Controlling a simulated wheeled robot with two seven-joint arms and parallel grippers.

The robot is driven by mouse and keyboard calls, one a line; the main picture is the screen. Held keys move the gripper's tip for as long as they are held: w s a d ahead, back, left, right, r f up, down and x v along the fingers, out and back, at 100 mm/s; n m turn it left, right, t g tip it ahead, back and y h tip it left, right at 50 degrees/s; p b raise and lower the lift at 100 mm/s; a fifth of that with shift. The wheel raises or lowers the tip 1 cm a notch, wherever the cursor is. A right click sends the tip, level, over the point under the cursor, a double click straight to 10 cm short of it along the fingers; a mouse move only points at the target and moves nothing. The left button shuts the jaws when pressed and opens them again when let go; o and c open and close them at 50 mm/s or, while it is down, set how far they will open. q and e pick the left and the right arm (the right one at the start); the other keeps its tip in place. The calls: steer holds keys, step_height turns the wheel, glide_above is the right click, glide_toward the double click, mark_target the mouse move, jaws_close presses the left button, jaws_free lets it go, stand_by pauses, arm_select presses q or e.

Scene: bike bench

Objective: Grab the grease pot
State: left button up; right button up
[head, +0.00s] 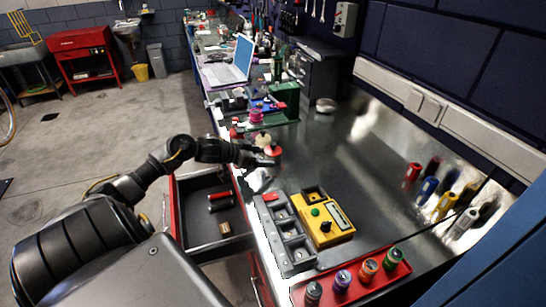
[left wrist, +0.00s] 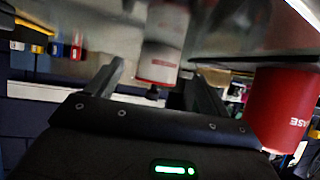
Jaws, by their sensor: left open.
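A red pot (left wrist: 286,108) stands at the right of the left wrist view, with upside-down letters ending in "ASE"; it looks like the grease pot. In the head view it seems to be the red pot with a pale top (head: 262,139), just beyond my left gripper (head: 262,158). My left gripper is open at the bench's left edge. In the left wrist view, a blurred whitish container with red marks (left wrist: 161,62) shows between its fingers, and the red pot is outside them. In the head view a red-topped item (head: 273,150) is at the fingertips. My right gripper is out of view.
A yellow box (head: 325,222) and a grey tray (head: 292,250) lie nearer on the bench. A red rack (head: 362,291) holds several small bottles. An open drawer (head: 207,222) is below my left arm. Bare metal bench (head: 350,160) lies to the right of the gripper.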

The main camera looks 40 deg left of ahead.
mark_target(270, 151)
arm_select(q)
steer(key=shift+w+d+p, duration=0.2)
steer(key=shift+w+d, duration=0.05)
steer(key=shift+w, duration=0.5)
steer(key=shift+w+d+p, duration=0.2)
steer(key=shift+w+p, duration=0.05)
steer(key=shift+w, duration=0.5)
steer(key=shift+w+d+p, duration=0.2)
steer(key=shift+w+d, duration=0.05)
steer(key=shift+w, duration=0.5)
steer(key=shift+w+f, duration=0.25)
steer(key=shift+w, duration=0.05)
steer(key=c, duration=1.4)
steer(key=shift+c, duration=0.2)
steer(key=shift+r+p, duration=0.15)
steer(key=shift+p, duration=0.25)
